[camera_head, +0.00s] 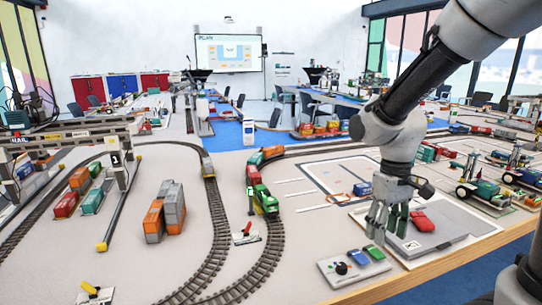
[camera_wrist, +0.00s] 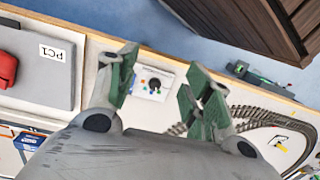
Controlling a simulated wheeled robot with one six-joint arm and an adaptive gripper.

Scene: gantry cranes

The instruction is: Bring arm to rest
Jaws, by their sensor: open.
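My gripper (camera_head: 387,218) hangs from my arm at the right of the head view, fingers pointing down, above the table near its front edge. In the wrist view my gripper (camera_wrist: 158,100) shows its two green-padded fingers spread apart with nothing between them. Behind the gap lies the control panel (camera_wrist: 152,84) with a dark knob. In the head view the same control panel (camera_head: 341,269) lies just left of and in front of the fingers. The exact height of the fingers above the table cannot be told.
A grey flat box (camera_head: 446,236) bears a red object (camera_head: 423,221) beside my gripper. A green locomotive (camera_head: 263,199) with wagons stands on the curved track. Containers (camera_head: 165,212) and a gantry crane (camera_head: 120,160) stand at left. Vehicles (camera_head: 478,188) are at right.

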